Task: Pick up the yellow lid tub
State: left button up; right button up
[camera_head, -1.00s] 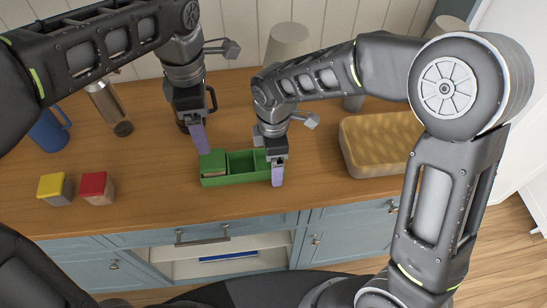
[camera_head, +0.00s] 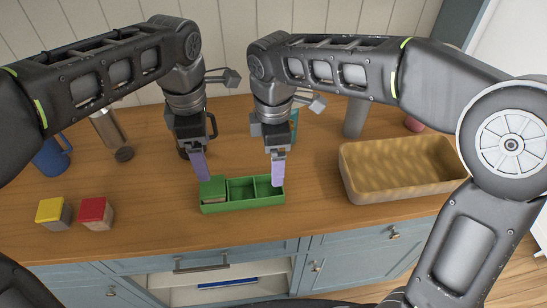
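The yellow lid tub (camera_head: 54,212) stands on the wooden counter at the left, close to the front edge. It is a small box with a yellow top and a greyish body. My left gripper (camera_head: 201,168) is over the left end of the green tray, well to the right of the yellow lid tub; its finger points down. My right gripper (camera_head: 278,172) hangs at the right end of the tray, far from the tub. Both grippers are seen edge-on, so their openings cannot be told.
A red-topped tub (camera_head: 96,213) stands just right of the yellow one. A green divided tray (camera_head: 243,208) holds a green-lidded tub (camera_head: 213,189) in its left compartment. A blue mug (camera_head: 50,158) and metal flask (camera_head: 108,130) stand behind. A wicker basket (camera_head: 400,195) is at right.

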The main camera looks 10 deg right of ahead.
aim_at(55, 214)
jog(key=k, duration=1)
